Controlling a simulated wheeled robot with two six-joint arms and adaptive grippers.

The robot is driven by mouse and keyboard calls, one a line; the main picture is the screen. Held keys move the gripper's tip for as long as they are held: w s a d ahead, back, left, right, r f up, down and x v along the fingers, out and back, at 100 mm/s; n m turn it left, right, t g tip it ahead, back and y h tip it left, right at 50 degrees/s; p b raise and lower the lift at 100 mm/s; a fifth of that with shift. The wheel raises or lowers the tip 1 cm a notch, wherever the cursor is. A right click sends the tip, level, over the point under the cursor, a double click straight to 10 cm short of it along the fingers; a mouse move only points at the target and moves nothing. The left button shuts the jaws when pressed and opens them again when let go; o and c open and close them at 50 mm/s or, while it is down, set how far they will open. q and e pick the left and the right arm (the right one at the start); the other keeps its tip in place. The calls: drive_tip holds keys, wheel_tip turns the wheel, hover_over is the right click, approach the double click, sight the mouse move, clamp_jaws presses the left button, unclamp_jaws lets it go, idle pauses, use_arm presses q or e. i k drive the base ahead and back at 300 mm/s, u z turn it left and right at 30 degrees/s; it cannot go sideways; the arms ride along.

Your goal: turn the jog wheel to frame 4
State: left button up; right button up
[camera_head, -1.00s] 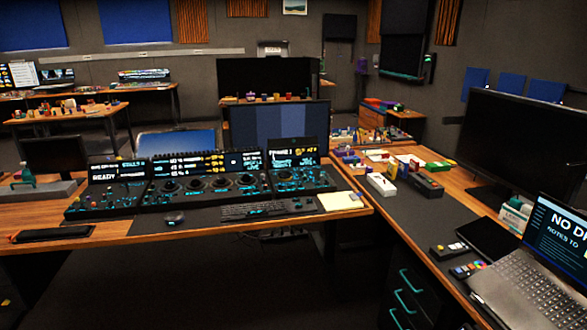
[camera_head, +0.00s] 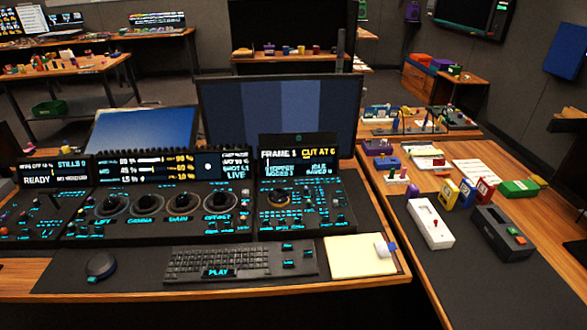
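Neither of my grippers is in view.
A monitor (camera_head: 281,113) stands behind. Small boxes (camera_head: 430,222) crowd the right side desk. The desk's front edge is clear.

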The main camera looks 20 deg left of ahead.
sight(278, 197)
drive_tip(key=i, duration=0.4)
drive_tip(key=u, duration=3.9)
drive_tip(key=k, duration=0.25)
drive_tip(key=z, duration=0.3)
